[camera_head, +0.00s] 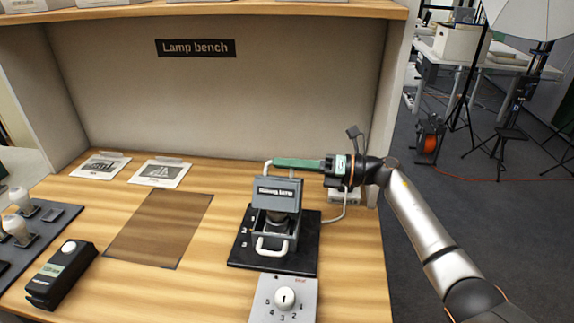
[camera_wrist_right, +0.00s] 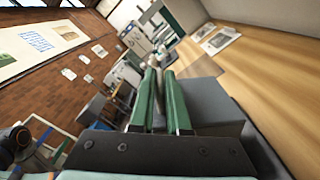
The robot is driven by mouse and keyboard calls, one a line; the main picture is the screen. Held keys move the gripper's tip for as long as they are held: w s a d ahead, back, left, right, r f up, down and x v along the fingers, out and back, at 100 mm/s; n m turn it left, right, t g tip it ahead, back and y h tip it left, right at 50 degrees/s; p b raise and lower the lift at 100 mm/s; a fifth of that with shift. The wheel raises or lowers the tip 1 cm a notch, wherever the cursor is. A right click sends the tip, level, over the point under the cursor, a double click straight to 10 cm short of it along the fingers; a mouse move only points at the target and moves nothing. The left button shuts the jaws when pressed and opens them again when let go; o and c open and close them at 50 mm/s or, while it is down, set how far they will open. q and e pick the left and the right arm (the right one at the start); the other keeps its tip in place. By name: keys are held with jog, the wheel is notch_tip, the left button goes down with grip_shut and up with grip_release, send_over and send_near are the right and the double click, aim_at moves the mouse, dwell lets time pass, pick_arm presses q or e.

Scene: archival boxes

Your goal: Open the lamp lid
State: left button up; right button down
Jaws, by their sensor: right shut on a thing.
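The lamp unit stands on a black base plate (camera_head: 241,247) on the bench. Its grey lid (camera_head: 263,187) carries a dark label and stands above the lower housing, with a rounded part (camera_head: 284,217) showing below it. A pale handle (camera_head: 267,173) rises at the top of the lid. My right gripper (camera_head: 279,163) comes in from the right and its green fingers are shut on this handle; in the right wrist view the fingers (camera_wrist_right: 159,78) lie on both sides of a pale bar. The fingers partly hide the handle. My left gripper is not in view.
A second pale handle (camera_head: 270,252) sits at the unit's front. A dial box (camera_head: 266,305) is in front of it. A black switch box (camera_head: 48,287), a bulb tray (camera_head: 60,216) and two cards (camera_head: 160,172) lie left. A brown mat (camera_head: 158,228) is bare.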

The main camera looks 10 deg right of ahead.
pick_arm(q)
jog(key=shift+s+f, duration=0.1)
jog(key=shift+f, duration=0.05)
pick_arm(e)
jog(key=c, duration=0.9)
grip_release()
jog(key=shift+s, duration=0.1)
pick_arm(q)
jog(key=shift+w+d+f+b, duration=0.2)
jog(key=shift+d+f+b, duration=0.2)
jog(key=shift+b, duration=0.45)
pick_arm(e)
jog(key=v, duration=1.2)
jog(key=shift+d+r, duration=0.1)
jog(key=shift+d, duration=0.15)
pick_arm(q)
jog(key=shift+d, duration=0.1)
pick_arm(e)
jog(key=shift+s+d, duration=0.1)
